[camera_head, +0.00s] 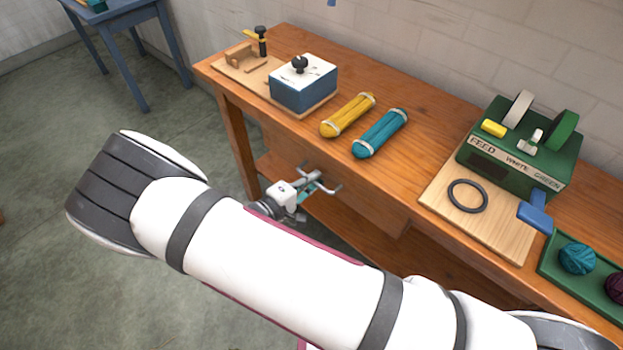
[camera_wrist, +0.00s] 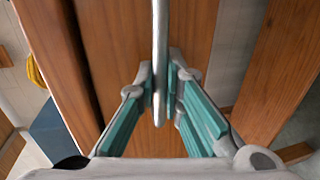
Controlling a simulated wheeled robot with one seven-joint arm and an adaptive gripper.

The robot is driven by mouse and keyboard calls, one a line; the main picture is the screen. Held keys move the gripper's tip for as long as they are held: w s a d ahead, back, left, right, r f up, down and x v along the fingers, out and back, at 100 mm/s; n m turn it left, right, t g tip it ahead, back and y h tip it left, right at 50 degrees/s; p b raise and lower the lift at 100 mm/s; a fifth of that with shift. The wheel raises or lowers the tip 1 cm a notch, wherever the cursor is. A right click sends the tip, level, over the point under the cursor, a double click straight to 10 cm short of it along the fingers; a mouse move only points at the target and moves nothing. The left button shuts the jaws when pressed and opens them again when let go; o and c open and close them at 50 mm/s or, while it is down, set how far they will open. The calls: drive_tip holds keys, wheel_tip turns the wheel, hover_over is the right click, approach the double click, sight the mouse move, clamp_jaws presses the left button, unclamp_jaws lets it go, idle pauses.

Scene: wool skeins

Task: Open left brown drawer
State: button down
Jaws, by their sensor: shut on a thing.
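The brown drawer (camera_head: 372,208) is under the front edge of the wooden table, and its front face also fills much of the wrist view (camera_wrist: 118,45). A metal bar handle (camera_wrist: 160,40) runs along its front. My gripper (camera_head: 312,184) is at the drawer front, with its teal-lined fingers on either side of the handle. In the wrist view my gripper (camera_wrist: 165,95) is closed on the handle bar. My arm covers part of the table's lower front in the head view.
On the wooden table (camera_head: 400,95) stand a blue box with a black knob (camera_head: 303,85), yellow (camera_head: 348,115) and teal (camera_head: 380,133) skeins, a green feed machine (camera_head: 520,150) and a green tray (camera_head: 560,283). A blue stool (camera_head: 120,30) stands at the back left. The grey floor at left is clear.

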drive_tip(key=f+b+v, duration=0.1)
drive_tip(key=f+v, duration=0.1)
drive_tip(key=v, duration=0.9)
drive_tip(key=s+f+b+v, duration=0.1)
drive_tip(key=f+v, duration=0.1)
drive_tip(key=v, duration=0.9)
drive_tip(key=shift+a+f, duration=0.25)
drive_tip(key=shift+f, duration=0.15)
drive_tip(key=shift+w, duration=0.1)
drive_tip(key=c, duration=1.7)
unclamp_jaws()
drive_tip(key=shift+r, duration=0.1)
